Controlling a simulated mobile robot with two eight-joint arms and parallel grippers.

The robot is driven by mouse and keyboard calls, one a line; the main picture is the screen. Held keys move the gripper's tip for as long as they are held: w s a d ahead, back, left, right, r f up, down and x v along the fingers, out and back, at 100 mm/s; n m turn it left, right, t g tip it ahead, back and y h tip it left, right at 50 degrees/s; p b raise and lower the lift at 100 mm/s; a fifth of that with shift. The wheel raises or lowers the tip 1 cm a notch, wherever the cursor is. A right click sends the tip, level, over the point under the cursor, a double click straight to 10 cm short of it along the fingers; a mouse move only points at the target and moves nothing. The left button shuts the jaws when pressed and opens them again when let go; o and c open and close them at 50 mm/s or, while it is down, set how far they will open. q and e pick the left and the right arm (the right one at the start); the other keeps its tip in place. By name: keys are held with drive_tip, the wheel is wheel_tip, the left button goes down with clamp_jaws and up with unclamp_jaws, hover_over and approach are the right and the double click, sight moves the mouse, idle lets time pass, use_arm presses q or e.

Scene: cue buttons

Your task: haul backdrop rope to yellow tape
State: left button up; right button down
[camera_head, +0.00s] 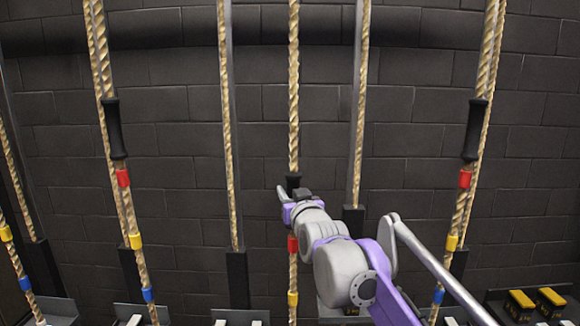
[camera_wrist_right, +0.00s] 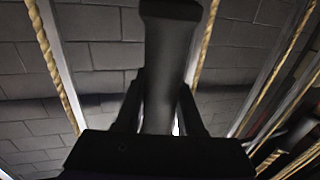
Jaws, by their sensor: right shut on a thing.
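Several tan ropes hang in front of a dark block wall. My right gripper (camera_head: 292,192) is at the middle rope (camera_head: 293,90), shut on its black handle. Only the handle's top (camera_head: 293,181) shows above the gripper in the head view. The right wrist view shows the handle (camera_wrist_right: 168,50) upright between the two fingers (camera_wrist_right: 163,105). Below the gripper, this rope carries red tape (camera_head: 292,244) and, lower, yellow tape (camera_head: 292,298). No label naming the backdrop rope is readable. My left gripper is not in view.
Neighbouring ropes at left (camera_head: 105,70) and right (camera_head: 487,65) have black handles (camera_head: 114,130) (camera_head: 474,130) and red, yellow and blue tapes. Grey posts with dark lower ends (camera_head: 237,280) stand between ropes. Yellow-topped weights (camera_head: 550,297) sit at lower right.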

wheel_tip(320, 180, down, 17)
drive_tip(key=b, duration=0.5)
drive_tip(key=shift+f+b, duration=0.1)
drive_tip(key=shift+b, duration=0.2)
drive_tip(key=c, duration=0.5)
unclamp_jaws()
drive_tip(key=v, duration=1)
drive_tip(key=shift+s, duration=0.4)
